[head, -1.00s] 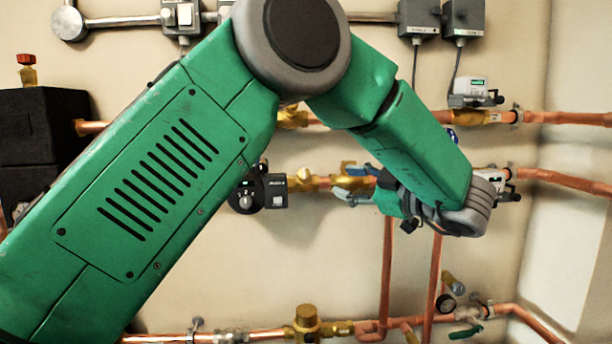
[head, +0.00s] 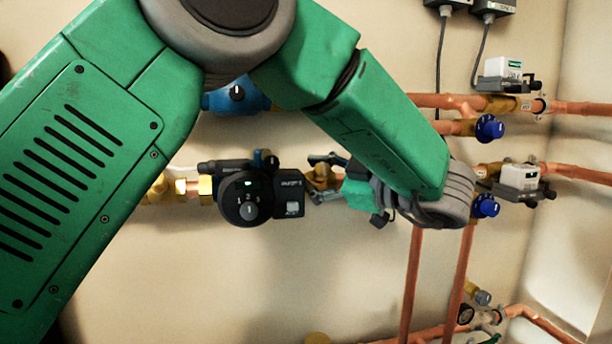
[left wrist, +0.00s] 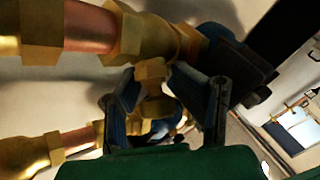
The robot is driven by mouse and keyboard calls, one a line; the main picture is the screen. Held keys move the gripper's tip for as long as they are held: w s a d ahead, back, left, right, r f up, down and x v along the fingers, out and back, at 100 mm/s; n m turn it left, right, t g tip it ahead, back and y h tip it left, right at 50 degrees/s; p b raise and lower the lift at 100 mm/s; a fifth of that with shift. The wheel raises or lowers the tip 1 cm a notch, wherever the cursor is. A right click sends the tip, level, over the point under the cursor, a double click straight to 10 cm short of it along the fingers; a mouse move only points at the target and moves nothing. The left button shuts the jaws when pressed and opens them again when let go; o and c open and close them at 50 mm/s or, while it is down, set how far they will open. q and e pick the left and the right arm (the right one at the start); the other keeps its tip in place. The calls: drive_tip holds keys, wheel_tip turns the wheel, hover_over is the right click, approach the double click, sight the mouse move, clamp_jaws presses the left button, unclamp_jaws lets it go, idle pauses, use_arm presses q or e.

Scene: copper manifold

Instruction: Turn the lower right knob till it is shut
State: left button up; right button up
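The lower right knob (head: 486,206) is blue and round. In the head view it sits under the lower right pipe, just right of my left wrist. A second blue knob (head: 489,128) is above it. My left gripper (head: 325,178) points left, away from both blue knobs, at a brass fitting on the middle pipe. In the left wrist view my gripper (left wrist: 168,97) has its two fingers spread, with a brass fitting (left wrist: 152,78) between them. I cannot tell whether they touch it. My right gripper is not in view.
A black pump with a dial (head: 246,199) is just left of the gripper. White-topped actuators (head: 519,176) sit on the right pipes. Vertical copper pipes (head: 411,285) run down below my wrist.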

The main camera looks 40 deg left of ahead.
sight(328, 168)
use_arm(q)
drive_tip(key=shift+d+r, duration=0.2)
drive_tip(key=shift+d, duration=0.2)
drive_tip(key=shift+d+r, duration=0.25)
drive_tip(key=shift+d, duration=0.85)
clamp_jaws()
drive_tip(key=shift+a, duration=0.4)
drive_tip(key=shift+a+f, duration=0.1)
drive_tip(key=shift+a, duration=0.15)
drive_tip(key=shift+d+f, duration=0.15)
unclamp_jaws()
drive_tip(key=shift+w, duration=0.1)
